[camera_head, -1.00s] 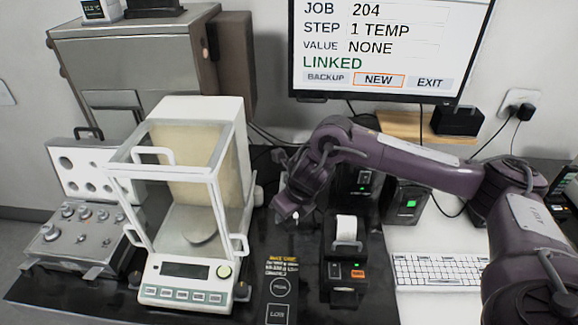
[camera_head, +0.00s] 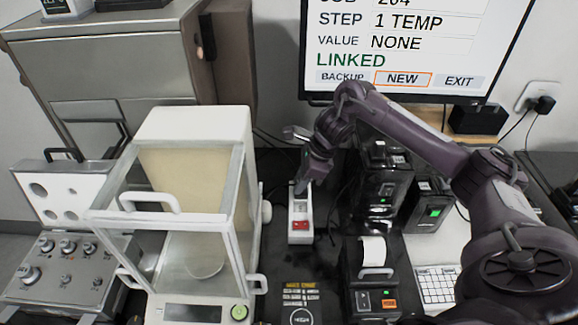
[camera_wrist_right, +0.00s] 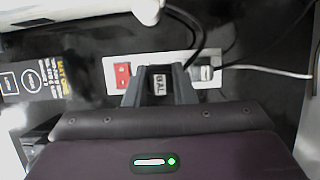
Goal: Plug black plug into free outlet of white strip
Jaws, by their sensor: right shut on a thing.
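The white strip (camera_head: 291,236) lies on the dark mat between the balance and the printer, with a red switch (camera_head: 300,226) at its near end. In the right wrist view the strip (camera_wrist_right: 112,62) shows behind my fingers. My right gripper (camera_head: 300,186) points down over its far part. In the right wrist view my right gripper (camera_wrist_right: 160,88) is shut on the black plug (camera_wrist_right: 160,80), which bears a "BAL" label. Another plug (camera_wrist_right: 205,72) sits at the strip's right part, beside my finger. My fingers hide the outlet below; I cannot tell whether the held plug is seated. My left gripper is not in view.
The glass-walled balance (camera_head: 190,130) stands close left of the strip. The label printer (camera_head: 372,262) and black devices (camera_head: 383,180) stand to the right. Dark cables run behind the strip. A keyboard (camera_head: 437,288) lies at the lower right.

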